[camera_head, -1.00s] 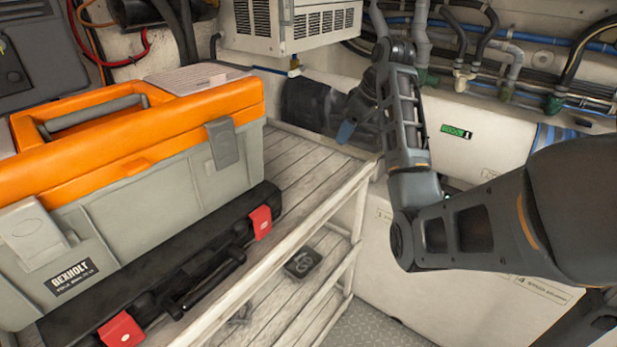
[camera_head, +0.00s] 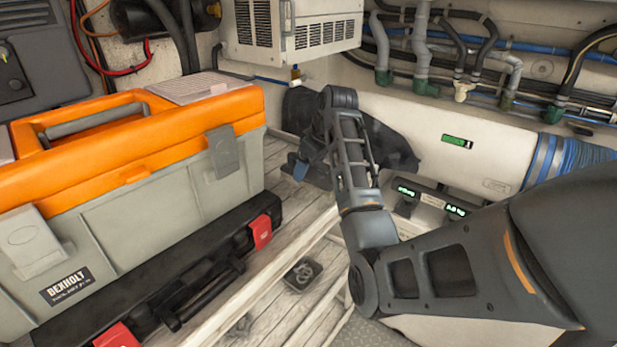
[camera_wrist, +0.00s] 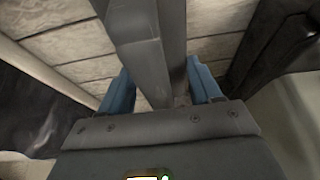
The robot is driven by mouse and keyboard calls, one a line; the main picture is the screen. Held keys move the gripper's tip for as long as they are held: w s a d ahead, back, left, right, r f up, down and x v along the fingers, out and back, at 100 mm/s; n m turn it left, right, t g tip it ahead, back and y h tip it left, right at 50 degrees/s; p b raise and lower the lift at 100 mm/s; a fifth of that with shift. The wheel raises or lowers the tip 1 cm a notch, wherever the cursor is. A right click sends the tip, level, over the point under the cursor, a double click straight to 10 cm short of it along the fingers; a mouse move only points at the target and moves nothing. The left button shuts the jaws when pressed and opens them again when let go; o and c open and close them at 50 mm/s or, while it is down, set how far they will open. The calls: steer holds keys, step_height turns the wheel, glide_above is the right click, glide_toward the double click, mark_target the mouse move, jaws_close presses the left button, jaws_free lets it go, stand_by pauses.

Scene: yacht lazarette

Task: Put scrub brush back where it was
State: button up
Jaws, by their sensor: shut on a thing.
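My gripper (camera_head: 297,166) is low over the slatted top shelf (camera_head: 292,200), to the right of the orange toolbox, with its blue fingertips partly showing. In the wrist view my gripper (camera_wrist: 160,88) has a blue finger on each side of a long grey bar and is shut on it. I take this bar to be the handle of the scrub brush (camera_wrist: 150,45). No bristles show, and the brush cannot be made out in the head view. Pale boards lie behind it. I cannot tell whether the brush touches them.
A grey toolbox with an orange lid (camera_head: 135,165) and a black case with red latches (camera_head: 185,270) fill the shelf's left part. A black crumpled thing (camera_head: 392,148) lies behind my arm. A small dark object (camera_head: 302,274) sits on the lower shelf. Pipes (camera_head: 490,60) line the back wall.

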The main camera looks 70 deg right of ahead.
mark_target(311, 173)
steer(key=shift+f+p, duration=0.3)
steer(key=shift+f, duration=1.45)
steer(key=shift+f, duration=0.15)
steer(key=o, duration=1.2)
steer(key=shift+o, duration=0.2)
